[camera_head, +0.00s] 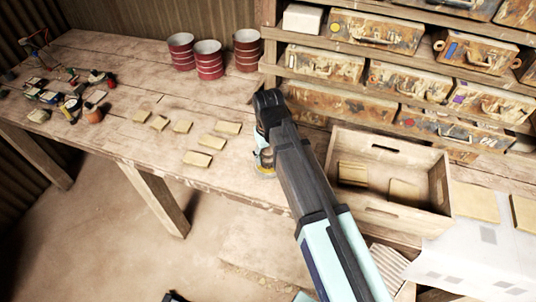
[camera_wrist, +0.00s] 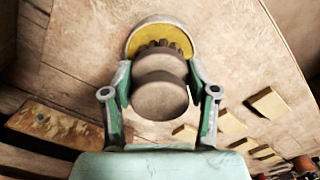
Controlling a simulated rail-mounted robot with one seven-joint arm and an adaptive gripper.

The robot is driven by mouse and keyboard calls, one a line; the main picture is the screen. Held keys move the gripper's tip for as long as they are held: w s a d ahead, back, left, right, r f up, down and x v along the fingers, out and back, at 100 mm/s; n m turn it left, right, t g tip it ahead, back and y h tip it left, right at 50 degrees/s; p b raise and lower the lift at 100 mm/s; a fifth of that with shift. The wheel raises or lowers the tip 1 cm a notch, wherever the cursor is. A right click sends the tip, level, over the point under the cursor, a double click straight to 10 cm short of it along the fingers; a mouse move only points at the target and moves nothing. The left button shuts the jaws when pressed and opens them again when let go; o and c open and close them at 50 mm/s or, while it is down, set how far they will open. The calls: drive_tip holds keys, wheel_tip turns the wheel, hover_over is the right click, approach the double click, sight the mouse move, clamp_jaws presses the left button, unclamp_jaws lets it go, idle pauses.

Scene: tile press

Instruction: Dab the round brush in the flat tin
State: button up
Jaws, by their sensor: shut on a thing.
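The round brush (camera_wrist: 160,100) has a thick, rounded brown handle and short dark bristles. My gripper (camera_wrist: 159,78) is shut on its handle from both sides. The flat tin (camera_wrist: 160,20) is a shallow round metal tin, yellow inside, at the top of the wrist view. The bristles overlap the tin's yellow inside; I cannot tell whether they touch it. In the head view the tin (camera_head: 264,174) shows partly at the table's front edge, below my gripper (camera_head: 263,158). My arm hides most of the brush there.
Several thin tan tiles (camera_head: 198,158) lie on the table left of my gripper. A wooden crate (camera_head: 398,218) with tiles inside stands right of my arm. Red cans (camera_head: 208,60) stand at the back, and a shelf of metal boxes (camera_head: 375,32) rises behind the crate.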

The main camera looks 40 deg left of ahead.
sight(269, 149)
drive_tip(key=shift+f, duration=0.55)
idle(1.4)
drive_tip(key=shift+r, duration=0.1)
drive_tip(key=shift+r+p, duration=2.35)
drive_tip(key=shift+r, duration=1.15)
drive_tip(key=shift+w, duration=0.1)
